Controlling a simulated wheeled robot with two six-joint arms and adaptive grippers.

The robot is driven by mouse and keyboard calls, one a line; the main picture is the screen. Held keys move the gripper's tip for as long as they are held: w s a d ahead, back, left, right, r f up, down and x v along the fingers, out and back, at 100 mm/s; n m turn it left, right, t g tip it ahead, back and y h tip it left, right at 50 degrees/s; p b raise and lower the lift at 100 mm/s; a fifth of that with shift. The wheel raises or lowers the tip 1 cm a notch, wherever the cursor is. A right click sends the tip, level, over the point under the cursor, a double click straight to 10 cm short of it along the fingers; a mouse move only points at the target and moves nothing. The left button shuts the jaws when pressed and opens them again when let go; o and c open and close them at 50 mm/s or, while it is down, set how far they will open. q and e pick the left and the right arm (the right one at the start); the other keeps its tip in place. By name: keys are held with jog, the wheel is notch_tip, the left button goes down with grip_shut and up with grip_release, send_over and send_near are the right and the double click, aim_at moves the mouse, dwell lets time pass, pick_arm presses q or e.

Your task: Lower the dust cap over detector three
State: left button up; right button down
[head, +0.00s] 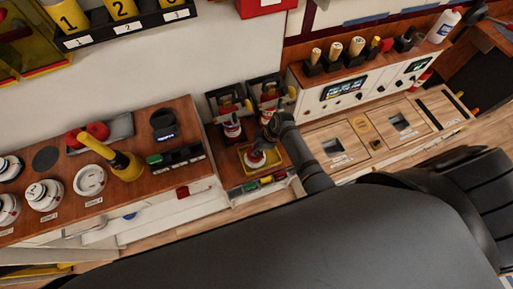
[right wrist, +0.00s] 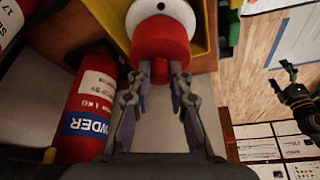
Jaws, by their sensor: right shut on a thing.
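My right gripper (right wrist: 163,72) is shut on the red body of a red and white piece (right wrist: 160,40). The piece sits in or just over a yellow tray (right wrist: 205,50); I cannot tell if it touches the tray's floor. In the head view, my right gripper (head: 264,143) is at the small yellow tray between the counters. White round detectors (head: 43,195) stand on the left wooden counter; their labels are too small to read. Two red round pieces (head: 98,130) lie on a grey tray there; I cannot tell if they are caps. My left gripper (right wrist: 287,72) shows open in the right wrist view.
Red extinguishers (right wrist: 85,105) stand close to my right gripper. A yellow-handled tool (head: 122,161) and a black device (head: 163,122) stand on the left counter. A white panel (head: 345,90) with knobs is at the right. A black rack (head: 125,28) with yellow numbered items hangs above.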

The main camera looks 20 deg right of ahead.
jog(key=shift+f+b, duration=0.55)
jog(key=shift+f, duration=0.3)
jog(key=c, duration=1.1)
grip_release()
jog(key=shift+c, duration=0.2)
jog(key=v, duration=1.2)
